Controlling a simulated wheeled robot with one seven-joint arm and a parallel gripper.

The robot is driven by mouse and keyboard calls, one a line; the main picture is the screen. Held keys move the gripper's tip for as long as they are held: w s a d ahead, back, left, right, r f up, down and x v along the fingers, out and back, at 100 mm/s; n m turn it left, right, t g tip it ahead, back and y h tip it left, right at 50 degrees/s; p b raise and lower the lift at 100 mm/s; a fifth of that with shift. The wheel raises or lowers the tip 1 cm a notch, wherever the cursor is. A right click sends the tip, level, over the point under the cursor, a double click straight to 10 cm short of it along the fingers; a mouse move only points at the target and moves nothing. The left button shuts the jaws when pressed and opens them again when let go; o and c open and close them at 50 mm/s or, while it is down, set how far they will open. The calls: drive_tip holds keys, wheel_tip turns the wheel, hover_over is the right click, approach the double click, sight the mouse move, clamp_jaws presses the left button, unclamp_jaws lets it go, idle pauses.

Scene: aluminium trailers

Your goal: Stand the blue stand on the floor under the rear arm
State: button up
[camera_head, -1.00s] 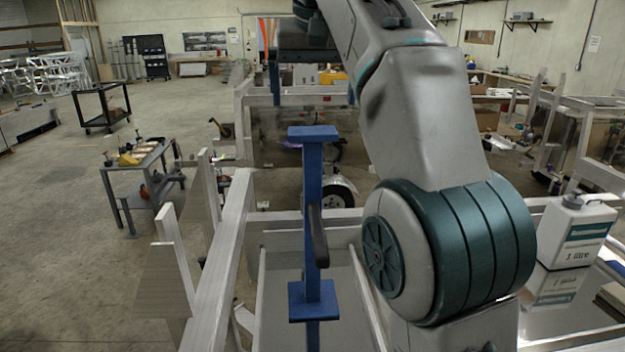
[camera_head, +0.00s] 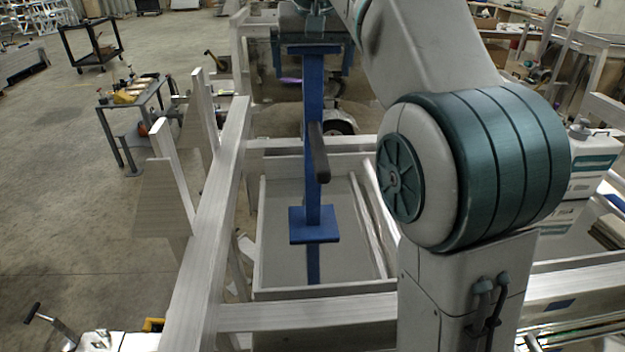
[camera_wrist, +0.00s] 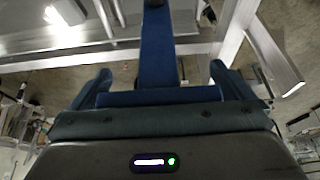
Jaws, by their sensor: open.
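The blue stand (camera_head: 313,185) is a tall upright post with a top plate, a dark handle and a square lower plate (camera_head: 314,226). It shows within the trailer's tray frame, with a short blue piece below the lower plate; I cannot tell what its foot touches. My gripper (camera_head: 312,62) is at the stand's top, with one finger either side of the top plate. In the wrist view the post (camera_wrist: 158,50) and the plate (camera_wrist: 158,97) lie between the open fingers (camera_wrist: 160,80). I cannot tell which bar is the rear arm.
Aluminium rails (camera_head: 215,220) run along the left, with a cross rail (camera_head: 305,312) in front. A grey work table (camera_head: 140,100) and a dark cart (camera_head: 90,45) stand at left on open floor. White jugs (camera_head: 592,160) are at the right.

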drive_tip(key=shift+w+f, duration=0.15)
drive_tip(key=shift+f, duration=0.2)
drive_tip(key=c, duration=2)
drive_tip(key=shift+o, duration=0.2)
drive_tip(key=shift+r, duration=0.25)
drive_tip(key=shift+w+r, duration=0.1)
